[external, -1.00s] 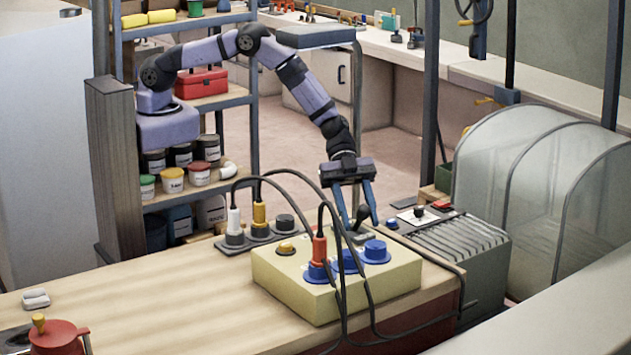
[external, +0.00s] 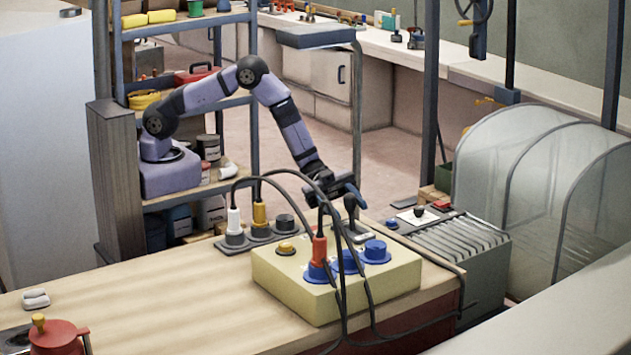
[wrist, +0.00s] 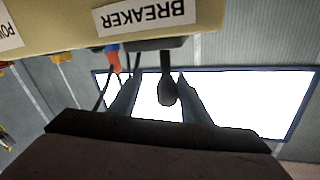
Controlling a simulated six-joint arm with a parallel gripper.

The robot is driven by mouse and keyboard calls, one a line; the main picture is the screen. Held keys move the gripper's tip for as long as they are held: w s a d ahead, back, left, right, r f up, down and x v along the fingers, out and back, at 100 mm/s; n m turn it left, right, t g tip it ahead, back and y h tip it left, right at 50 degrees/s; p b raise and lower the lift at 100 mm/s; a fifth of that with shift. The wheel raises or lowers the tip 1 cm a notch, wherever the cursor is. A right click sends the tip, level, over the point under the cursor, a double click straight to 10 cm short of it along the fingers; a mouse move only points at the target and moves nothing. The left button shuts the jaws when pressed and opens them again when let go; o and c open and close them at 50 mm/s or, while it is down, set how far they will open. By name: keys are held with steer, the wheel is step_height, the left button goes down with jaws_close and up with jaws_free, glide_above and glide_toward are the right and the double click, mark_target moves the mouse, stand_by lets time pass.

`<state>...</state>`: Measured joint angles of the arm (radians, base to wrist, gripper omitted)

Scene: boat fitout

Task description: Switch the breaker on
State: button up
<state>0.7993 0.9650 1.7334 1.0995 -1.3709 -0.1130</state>
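The breaker is a black lever with a rounded knob (external: 350,204) on the cream control box (external: 390,282). In the wrist view the lever knob (wrist: 168,92) sticks out from the box edge beside the BREAKER label (wrist: 146,17), which appears upside down. My gripper (external: 353,194) is at the lever's top, tilted toward the right in the external view. In the wrist view my gripper (wrist: 158,85) is open, with one finger on each side of the lever and visible gaps. The external view partly hides the fingers, so contact is unclear.
A red plug (external: 319,250) and blue sockets (external: 376,250) sit on the box. Black cables arch up close to my gripper. A socket strip (external: 258,235) stands behind the box, and a ribbed grey unit (external: 470,250) stands to the right.

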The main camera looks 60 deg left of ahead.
steer(key=w+a+f+m+t+y+p, duration=0.1)
steer(key=w+a+t+y+p, duration=0.1)
steer(key=a, duration=0.3)
steer(key=w+a+f+m+t+y+p, duration=0.1)
steer(key=w+a+f+t+y+p, duration=0.1)
steer(key=a, duration=0.4)
steer(key=w+a+f+t+y+p, duration=0.2)
steer(key=a, duration=0.3)
steer(key=shift+w+a+m+p, duration=0.2)
steer(key=shift+m+p, duration=0.1)
steer(key=shift+m, duration=0.1)
steer(key=w+a, duration=0.1)
steer(key=w+a+n+t+y, duration=0.1)
steer(key=w+a, duration=0.1)
steer(key=w+a+n+t+y, duration=0.1)
steer(key=shift+w+a+f+b, duration=0.2)
steer(key=shift+w+f+b, duration=0.05)
steer(key=shift+f+b, duration=0.05)
steer(key=shift+w+a+n+t+y, duration=0.3)
steer(key=shift+w+a+n, duration=0.3)
